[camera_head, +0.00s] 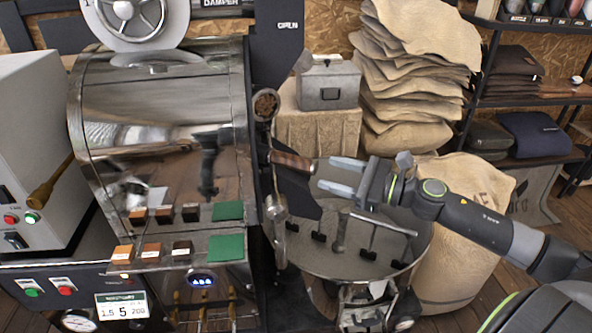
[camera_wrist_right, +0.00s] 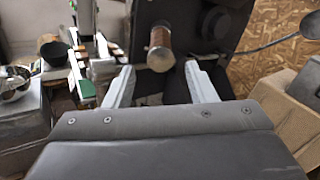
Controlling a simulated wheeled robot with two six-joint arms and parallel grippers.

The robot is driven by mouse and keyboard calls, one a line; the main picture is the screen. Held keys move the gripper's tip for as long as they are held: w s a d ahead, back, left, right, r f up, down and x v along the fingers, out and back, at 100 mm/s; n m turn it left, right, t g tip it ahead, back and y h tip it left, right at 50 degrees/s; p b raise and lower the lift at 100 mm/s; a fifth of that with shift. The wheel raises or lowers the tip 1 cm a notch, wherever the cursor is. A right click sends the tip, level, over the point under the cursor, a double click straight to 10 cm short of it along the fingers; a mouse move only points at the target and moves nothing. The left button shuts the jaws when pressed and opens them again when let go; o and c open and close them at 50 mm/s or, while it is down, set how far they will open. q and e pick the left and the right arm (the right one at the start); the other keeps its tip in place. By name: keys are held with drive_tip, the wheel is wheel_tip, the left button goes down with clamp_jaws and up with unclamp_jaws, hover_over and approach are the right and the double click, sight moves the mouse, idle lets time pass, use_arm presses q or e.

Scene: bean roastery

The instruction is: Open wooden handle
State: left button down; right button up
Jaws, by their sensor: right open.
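The wooden handle (camera_head: 291,161) is a short brown cylinder sticking out from the right side of the roaster's front. My right gripper (camera_head: 338,176) comes in from the right and is open, its fingers pointing left toward the handle with a small gap before it. In the right wrist view the handle (camera_wrist_right: 160,48) stands ahead of the two open fingers (camera_wrist_right: 160,88), roughly between them and beyond their tips. Nothing is between the fingers. My left gripper is not in view.
The steel roaster drum (camera_head: 160,130) fills the left. Below my right gripper is the round cooling tray (camera_head: 330,262) with stirring arms. A grey box (camera_head: 328,86) stands on a cloth-covered stand behind. Stacked sacks (camera_head: 415,70) and a full sack (camera_head: 465,260) lie to the right.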

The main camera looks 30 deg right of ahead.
sight(316, 166)
drive_tip(key=shift+w+a+f+b, duration=0.1)
drive_tip(key=shift+w+a+b, duration=0.15)
drive_tip(key=shift+w+b, duration=0.25)
drive_tip(key=shift+w+a+r+p, duration=0.15)
drive_tip(key=shift+r+p, duration=0.3)
drive_tip(key=shift+p, duration=0.3)
drive_tip(key=p+x, duration=0.2)
drive_tip(key=p, duration=0.1)
drive_tip(key=shift+w+a, duration=0.2)
drive_tip(key=shift+w, duration=0.05)
drive_tip(key=p+x, duration=0.2)
drive_tip(key=x, duration=0.1)
drive_tip(key=shift+w+a+f, duration=0.1)
drive_tip(key=shift+w+a, duration=0.05)
drive_tip(key=shift+w, duration=0.15)
drive_tip(key=shift+f+p+x, duration=0.25)
drive_tip(key=shift+p+x, duration=0.3)
drive_tip(key=shift+x, duration=0.35)
drive_tip(key=shift+c, duration=0.2)
clamp_jaws()
